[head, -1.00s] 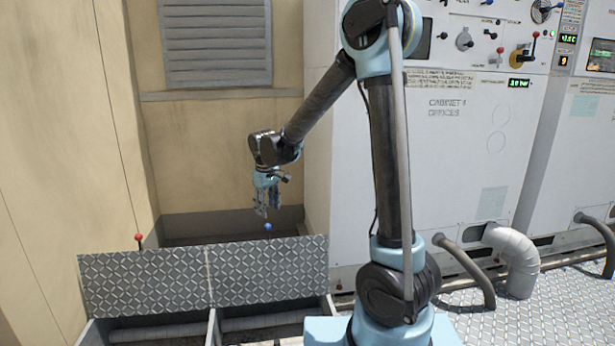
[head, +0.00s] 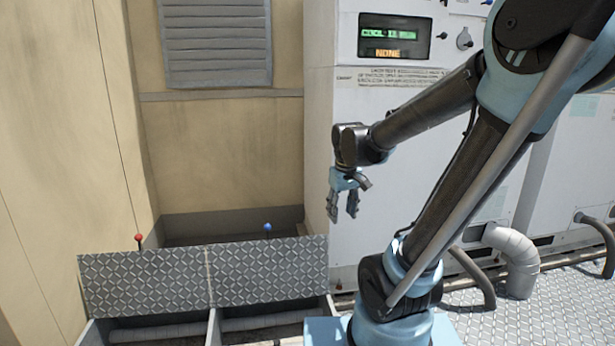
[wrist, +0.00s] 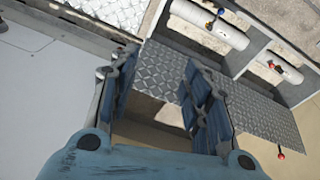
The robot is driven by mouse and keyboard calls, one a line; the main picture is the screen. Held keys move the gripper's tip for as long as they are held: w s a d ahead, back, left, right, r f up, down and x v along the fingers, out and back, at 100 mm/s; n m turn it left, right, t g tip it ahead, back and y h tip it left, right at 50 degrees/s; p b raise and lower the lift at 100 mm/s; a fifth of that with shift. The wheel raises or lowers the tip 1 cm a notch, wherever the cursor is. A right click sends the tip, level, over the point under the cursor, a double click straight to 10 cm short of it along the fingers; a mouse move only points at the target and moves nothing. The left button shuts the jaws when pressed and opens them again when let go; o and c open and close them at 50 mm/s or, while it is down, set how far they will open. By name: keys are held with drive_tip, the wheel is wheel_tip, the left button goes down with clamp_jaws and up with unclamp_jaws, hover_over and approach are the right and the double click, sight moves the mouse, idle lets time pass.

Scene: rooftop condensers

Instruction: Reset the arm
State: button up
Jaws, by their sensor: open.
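My gripper (head: 342,206) is open and empty in the head view. It hangs fingers down in front of the white cabinet, to the right of the raised diamond-plate panel and apart from it. In the wrist view my gripper (wrist: 160,105) shows two blue padded fingers spread apart, with nothing between them. My arm leans to the right from its base in the head view, its elbow at the upper right.
A diamond-plate panel (head: 150,282) stands over open troughs (head: 160,333), with a red-knobbed lever (head: 139,238) and a blue-knobbed lever (head: 267,228) behind it. The white cabinet (head: 345,110) has a lit display (head: 393,36). Pipes (head: 515,265) rise from the floor at right.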

drive_tip(key=s+d+f+m, duration=0.2)
drive_tip(key=s+d+f, duration=0.1)
drive_tip(key=s, duration=0.3)
drive_tip(key=s+d+f+m, duration=0.2)
drive_tip(key=s+d+f, duration=0.1)
drive_tip(key=s+d, duration=0.2)
drive_tip(key=shift+s+d+f, duration=0.15)
drive_tip(key=shift+s+f, duration=0.1)
drive_tip(key=shift+s, duration=0.7)
drive_tip(key=shift+c, duration=1.3)
